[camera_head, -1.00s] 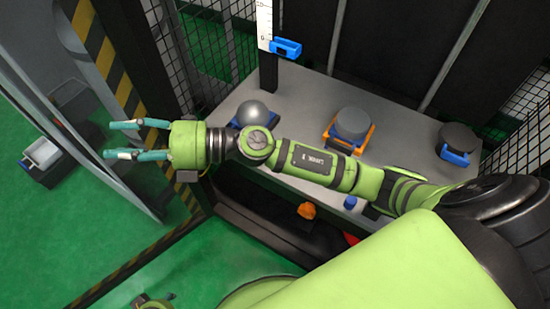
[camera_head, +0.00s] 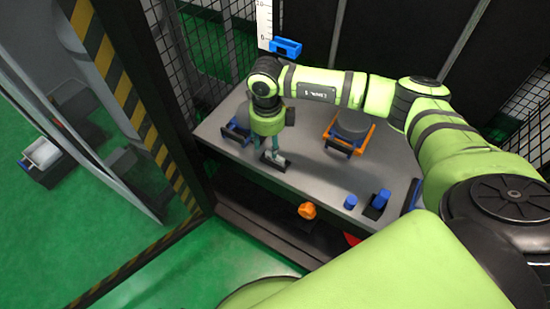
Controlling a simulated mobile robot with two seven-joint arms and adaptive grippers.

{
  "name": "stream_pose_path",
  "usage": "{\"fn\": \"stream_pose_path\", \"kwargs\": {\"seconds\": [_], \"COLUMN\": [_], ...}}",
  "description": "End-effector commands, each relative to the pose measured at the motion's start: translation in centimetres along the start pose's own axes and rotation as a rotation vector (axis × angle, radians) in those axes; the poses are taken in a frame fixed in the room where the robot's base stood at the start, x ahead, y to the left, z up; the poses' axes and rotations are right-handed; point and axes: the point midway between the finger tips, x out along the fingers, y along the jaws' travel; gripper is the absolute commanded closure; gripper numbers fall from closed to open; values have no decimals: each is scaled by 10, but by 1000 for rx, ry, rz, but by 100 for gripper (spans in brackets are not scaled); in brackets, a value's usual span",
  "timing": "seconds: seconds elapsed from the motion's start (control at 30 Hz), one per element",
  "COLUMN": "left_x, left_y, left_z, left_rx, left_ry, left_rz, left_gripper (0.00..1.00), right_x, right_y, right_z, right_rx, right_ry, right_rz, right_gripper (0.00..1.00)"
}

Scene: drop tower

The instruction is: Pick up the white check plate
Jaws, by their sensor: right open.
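My right gripper (camera_head: 275,155) points down over the front left part of the grey table (camera_head: 315,180), with its teal fingers apart. A small dark block or holder (camera_head: 272,163) lies at its fingertips, with a pale patch beside it. I cannot tell whether this pale patch is the white check plate or part of a fingertip, nor whether the fingers touch anything. No plate can be clearly made out elsewhere. My left gripper is not in view.
A blue holder (camera_head: 236,133) stands left of my gripper; an orange cradle (camera_head: 345,147) with a grey disc (camera_head: 353,122) stands right. Small blue pieces (camera_head: 350,202) sit near the front edge. An orange knob (camera_head: 307,210) is below. A striped post (camera_head: 120,85) stands left.

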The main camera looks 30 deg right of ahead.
Motion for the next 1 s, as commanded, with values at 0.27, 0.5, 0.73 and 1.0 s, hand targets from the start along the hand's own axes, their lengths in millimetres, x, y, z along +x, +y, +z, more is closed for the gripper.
{"fn": "stream_pose_path", "kwargs": {"seconds": [0.27,0.5,0.73,1.0], "left_x": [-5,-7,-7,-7], "left_y": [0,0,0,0], "left_z": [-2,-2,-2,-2], "left_rx": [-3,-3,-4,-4], "left_ry": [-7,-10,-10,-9], "left_rz": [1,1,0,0], "left_gripper": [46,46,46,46], "right_x": [38,40,40,40], "right_y": [1,1,1,1], "right_z": [-6,-6,-6,-6], "right_rx": [0,-1,-1,-1], "right_ry": [0,0,-1,-1], "right_rz": [3,3,4,4], "right_gripper": [55,55,100,100]}}
